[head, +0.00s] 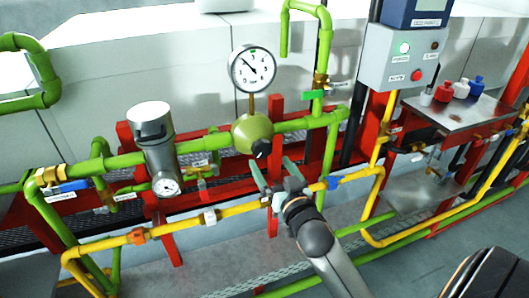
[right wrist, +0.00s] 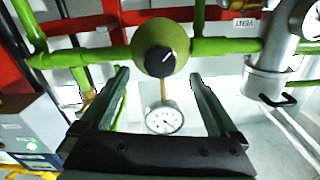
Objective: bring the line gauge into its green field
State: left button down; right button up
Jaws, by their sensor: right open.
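The line gauge (head: 252,69) is a round white dial on a stem above a green ball-shaped regulator (head: 252,134). Its dark needle appears to point up and left; a small green mark shows near the top of the dial. The regulator has a black knob (head: 261,148) at its front, which also shows with a white line in the right wrist view (right wrist: 160,60). My right gripper (head: 270,161) is open, its fingers pointing at the knob from the front, one to each side. Nothing is between the fingers. In the right wrist view the gauge (right wrist: 164,118) appears upside down. My left gripper is not in view.
A silver cylinder (head: 152,135) with a small gauge (head: 167,187) stands left of the regulator. A yellow pipe (head: 188,223) runs below. Green pipes and red frame bars surround the regulator. A grey control box (head: 401,58) and a shelf with small bottles (head: 461,90) are at right.

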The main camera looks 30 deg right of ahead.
aim_at(263, 152)
jog(key=shift+x, duration=2.65)
jog(key=shift+c, duration=0.3)
jog(key=c, duration=1.3)
